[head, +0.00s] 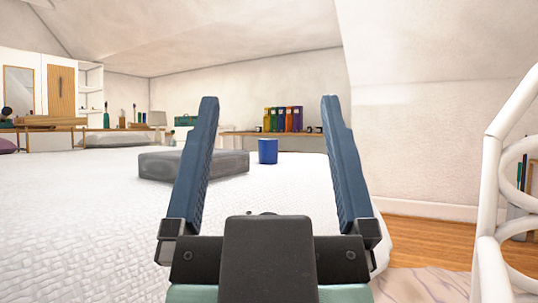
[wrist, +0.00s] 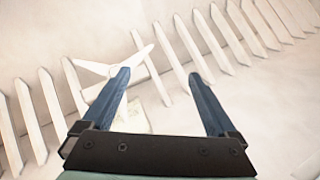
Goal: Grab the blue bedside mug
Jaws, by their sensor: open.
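A blue mug (head: 268,151) stands upright beyond the far part of the white bed (head: 80,220) in the head view, seen between my fingers. I cannot tell whether it rests on the bed or on something behind it. My gripper (head: 269,100) is open and empty, in front of the mug and well short of it. In the wrist view my gripper (wrist: 158,74) is also open, with nothing between its fingers. The mug does not show in the wrist view.
A grey block-like cushion (head: 193,164) lies on the bed left of the mug. A shelf with coloured binders (head: 283,119) stands behind. A white tubular frame (head: 490,190) rises at the right. Wooden floor (head: 425,238) shows right of the bed. The wrist view shows a ceiling fan (wrist: 115,68).

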